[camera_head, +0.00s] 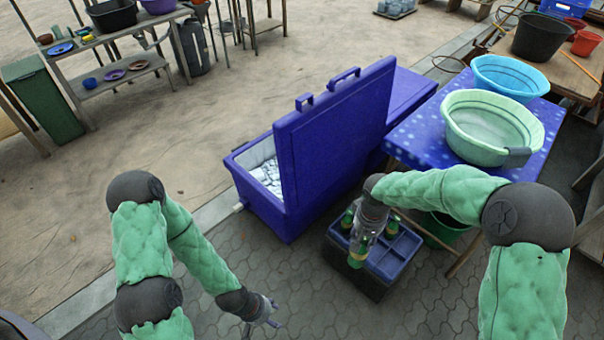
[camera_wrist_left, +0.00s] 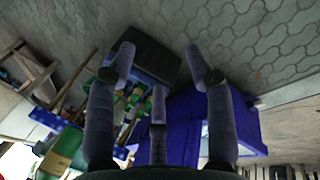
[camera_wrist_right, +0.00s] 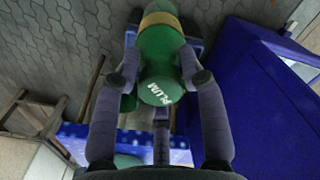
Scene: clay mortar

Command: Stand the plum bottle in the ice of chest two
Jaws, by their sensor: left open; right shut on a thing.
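My right gripper (camera_head: 366,238) is shut on the plum bottle (camera_wrist_right: 160,50), a green bottle with a tan band and the word PLUM on its top. In the head view the bottle (camera_head: 357,253) shows below the fingers, at the blue bottle crate (camera_head: 405,245); I cannot tell whether its base is clear of the crate. A blue ice chest (camera_head: 270,212) stands left of the crate, its lid (camera_head: 335,125) raised and pale ice (camera_head: 266,173) partly visible inside. No chest number is readable. My left gripper (camera_head: 262,318) is open and empty, left of the crate.
Other green bottles (camera_head: 347,219) stand in the crate. Another blue chest (camera_head: 408,95) is partly hidden behind the raised lid. A spotted table (camera_head: 420,150) with a green basin (camera_head: 490,125) and a blue basin (camera_head: 510,75) stands right. Paving left of the chest is clear.

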